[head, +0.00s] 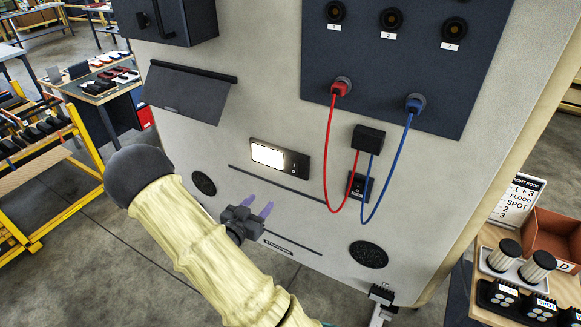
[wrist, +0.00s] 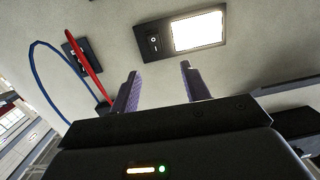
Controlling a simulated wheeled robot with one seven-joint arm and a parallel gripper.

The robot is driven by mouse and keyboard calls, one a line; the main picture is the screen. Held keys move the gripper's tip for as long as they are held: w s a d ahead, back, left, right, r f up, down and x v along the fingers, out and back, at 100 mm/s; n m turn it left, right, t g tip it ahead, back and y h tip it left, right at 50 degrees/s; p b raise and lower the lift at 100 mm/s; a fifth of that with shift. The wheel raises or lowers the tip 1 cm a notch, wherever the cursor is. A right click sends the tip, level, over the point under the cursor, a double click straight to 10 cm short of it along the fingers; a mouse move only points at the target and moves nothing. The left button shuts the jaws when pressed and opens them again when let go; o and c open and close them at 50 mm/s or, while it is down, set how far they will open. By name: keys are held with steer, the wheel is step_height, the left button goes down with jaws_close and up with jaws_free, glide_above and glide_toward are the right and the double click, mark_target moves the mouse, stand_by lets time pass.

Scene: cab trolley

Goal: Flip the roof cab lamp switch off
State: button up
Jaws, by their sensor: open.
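The roof cab lamp (head: 267,156) is a lit white panel in a black housing on the pale panel. Its switch (head: 294,171) is a small rocker at the right end of that housing. In the wrist view the lit lamp (wrist: 198,31) is at the upper right, with the switch (wrist: 153,42) left of it. My gripper (head: 258,206) is open and empty, below and left of the switch in the head view. In the wrist view the purple fingertips (wrist: 159,72) are spread apart below the lamp housing, not touching it.
A red cable (head: 329,150) and a blue cable (head: 392,160) hang in loops right of the lamp. A second black switch plate (head: 360,187) sits behind them. Round speakers (head: 368,255) and a dark flap (head: 187,92) are also on the panel. A parts bench (head: 540,265) stands at right.

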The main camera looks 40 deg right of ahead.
steer(key=shift+s+d+r+h, duration=0.25)
steer(key=shift+s+r+h, duration=0.2)
steer(key=shift+h, duration=0.25)
steer(key=shift+w, duration=0.1)
